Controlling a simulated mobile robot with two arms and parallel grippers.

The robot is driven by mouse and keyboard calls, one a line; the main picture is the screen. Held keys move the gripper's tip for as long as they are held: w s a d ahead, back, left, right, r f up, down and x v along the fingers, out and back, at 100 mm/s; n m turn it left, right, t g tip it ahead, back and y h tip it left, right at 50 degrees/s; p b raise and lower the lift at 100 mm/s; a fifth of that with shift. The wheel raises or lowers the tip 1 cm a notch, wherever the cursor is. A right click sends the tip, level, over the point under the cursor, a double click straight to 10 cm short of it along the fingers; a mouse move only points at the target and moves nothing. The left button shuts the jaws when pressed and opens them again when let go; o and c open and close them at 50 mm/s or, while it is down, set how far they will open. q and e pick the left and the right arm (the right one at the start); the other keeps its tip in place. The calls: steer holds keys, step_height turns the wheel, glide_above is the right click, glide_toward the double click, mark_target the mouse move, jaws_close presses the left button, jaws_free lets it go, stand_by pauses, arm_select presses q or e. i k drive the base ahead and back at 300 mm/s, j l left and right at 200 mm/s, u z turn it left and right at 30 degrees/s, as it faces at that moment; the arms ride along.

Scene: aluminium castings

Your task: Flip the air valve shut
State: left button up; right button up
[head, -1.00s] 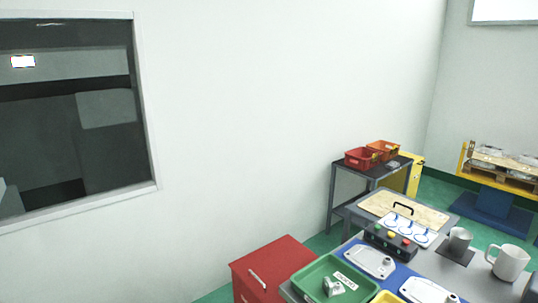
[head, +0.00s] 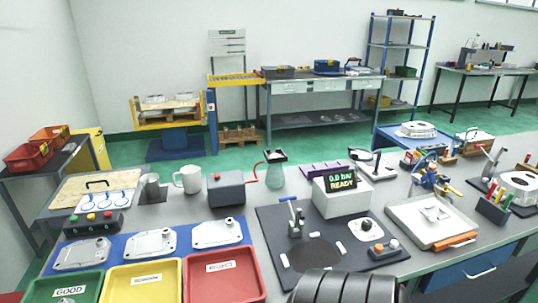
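A dark test plate (head: 268,228) lies on the bench in the middle of the head view. On it stands a grey upright fitting with a blue handle (head: 288,199), and a white plate with a round dark part (head: 367,229) lies to its right. I cannot tell which of these is the air valve, or its position. A white display box (head: 341,202) behind them reads "0.0 bar READY". Neither of my grippers is in view.
A small box with orange and pale buttons (head: 386,247) sits at the plate's right. Green (head: 38,294), yellow (head: 112,276) and red (head: 255,265) trays line the front left. A white fixture with an orange handle (head: 432,222) stands right. A black ribbed cylinder covers the plate's front edge.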

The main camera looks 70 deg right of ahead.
mark_target(446, 185)
steer(key=z, duration=1.95)
steer(key=i+l+z, duration=0.25)
steer(key=l+z, duration=0.15)
steer(key=i+l+z, duration=0.3)
steer(key=l+z, duration=0.15)
steer(key=i+l+z, duration=0.25)
steer(key=z, duration=0.15)
steer(key=i+l, duration=0.15)
steer(key=i, duration=0.2)
steer(key=k+l+u, duration=0.1)
steer(key=u, duration=0.3)
steer(key=k+l+u, duration=0.1)
steer(key=u, duration=0.35)
